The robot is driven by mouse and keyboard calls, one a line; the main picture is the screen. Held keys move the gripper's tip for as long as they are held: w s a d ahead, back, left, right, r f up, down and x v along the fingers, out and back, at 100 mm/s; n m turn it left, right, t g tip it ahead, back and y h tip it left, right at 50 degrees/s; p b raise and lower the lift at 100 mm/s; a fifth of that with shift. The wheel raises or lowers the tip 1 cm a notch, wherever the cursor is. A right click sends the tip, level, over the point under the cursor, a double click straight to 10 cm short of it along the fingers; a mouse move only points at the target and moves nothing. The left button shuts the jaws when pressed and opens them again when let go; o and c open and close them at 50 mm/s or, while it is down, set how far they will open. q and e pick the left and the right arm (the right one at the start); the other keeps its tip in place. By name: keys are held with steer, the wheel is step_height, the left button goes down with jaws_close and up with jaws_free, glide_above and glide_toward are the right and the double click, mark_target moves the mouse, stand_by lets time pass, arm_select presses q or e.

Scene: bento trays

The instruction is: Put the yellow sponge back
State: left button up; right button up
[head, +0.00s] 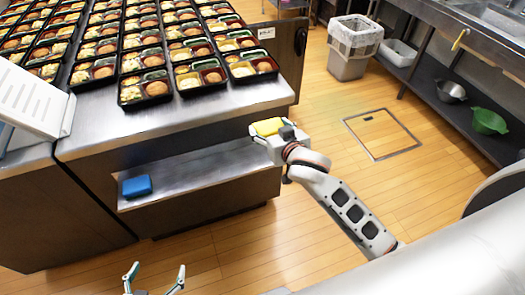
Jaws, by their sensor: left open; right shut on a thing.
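The yellow sponge (267,127) is held in my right gripper (266,132), above the right end of the metal shelf (215,172) under the counter. The gripper is shut on it and hides part of its lower side. A blue sponge (137,186) lies at the left end of that shelf. My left gripper (153,279) is at the bottom edge of the view, open and empty, in front of the counter and apart from both sponges.
Several filled bento trays (145,88) cover the countertop (190,112). The middle of the shelf is bare. A white slatted rack (30,95) stands at the left. A bin (354,45), metal bowl (451,91) and green colander (488,121) are at the right.

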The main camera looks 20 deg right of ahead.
steer(key=w+a+r+p, duration=0.1)
steer(key=w+a+r, duration=0.1)
steer(key=w, duration=0.5)
steer(key=f+b, duration=0.2)
steer(key=f, duration=0.6)
steer(key=f+b, duration=0.2)
steer(key=f, duration=0.6)
steer(key=shift+w+d+f, duration=0.15)
steer(key=shift+w+f, duration=0.05)
steer(key=shift+f, duration=0.1)
step_height(320, 180, down, 4)
steer(key=shift+r+b, duration=0.15)
steer(key=shift+b, duration=0.6)
steer(key=shift+r, duration=0.1)
